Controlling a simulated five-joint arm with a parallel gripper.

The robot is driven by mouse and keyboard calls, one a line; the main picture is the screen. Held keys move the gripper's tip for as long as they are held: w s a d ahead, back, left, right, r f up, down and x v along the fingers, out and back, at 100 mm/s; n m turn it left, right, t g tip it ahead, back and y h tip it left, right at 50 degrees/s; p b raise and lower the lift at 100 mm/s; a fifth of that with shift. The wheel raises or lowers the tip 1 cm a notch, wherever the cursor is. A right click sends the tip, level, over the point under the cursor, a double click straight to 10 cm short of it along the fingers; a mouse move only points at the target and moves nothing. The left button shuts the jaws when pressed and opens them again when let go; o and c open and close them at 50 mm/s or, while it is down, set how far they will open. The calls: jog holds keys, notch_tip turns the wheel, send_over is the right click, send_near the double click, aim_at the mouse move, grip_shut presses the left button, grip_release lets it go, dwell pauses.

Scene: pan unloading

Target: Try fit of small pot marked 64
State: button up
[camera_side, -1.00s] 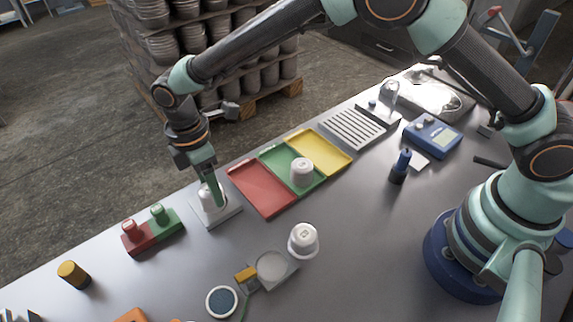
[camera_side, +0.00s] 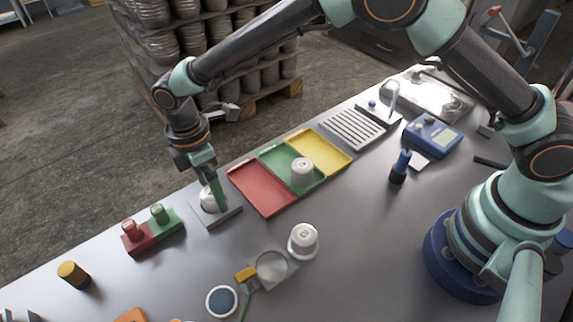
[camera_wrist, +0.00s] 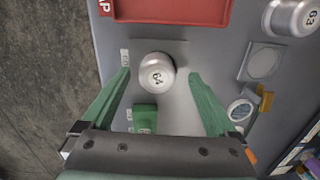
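The small pot marked 64 (camera_wrist: 156,76) is pale with a rounded top and stands upright on a grey square plate (camera_wrist: 178,48). In the side view the pot (camera_side: 207,203) stands on the same plate (camera_side: 232,216), partly hidden by my gripper (camera_side: 214,196). My gripper (camera_wrist: 159,76) is open in the wrist view. Its two green fingers are spread to the left and right of the pot, with a visible gap on each side. I cannot tell from these views how far the fingertips reach down beside it.
Joined red (camera_side: 262,195), green (camera_side: 312,187) and yellow (camera_side: 325,150) trays lie beside the plate; another pot (camera_side: 302,168) sits on the green one. The pot marked 63 (camera_wrist: 289,15) stands nearer the arm base. A red-and-green block (camera_side: 152,238) with stamps is to the left.

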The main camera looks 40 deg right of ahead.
notch_tip(320, 180, up, 12)
jog(key=shift+w+a, duration=0.25)
jog(key=shift+w, duration=0.1)
jog(key=shift+o, duration=0.2)
dwell(0.6)
jog(key=n, duration=0.3)
send_over(208, 192)
jog(key=shift+t, duration=0.3)
jog(key=f, duration=0.5)
jog(key=d+f, duration=0.1)
jog(key=f, duration=0.1)
jog(key=shift+s+f, duration=0.15)
jog(key=shift+s, duration=0.1)
jog(key=shift+a+f, duration=0.2)
jog(key=shift+f, duration=2.9)
grip_shut()
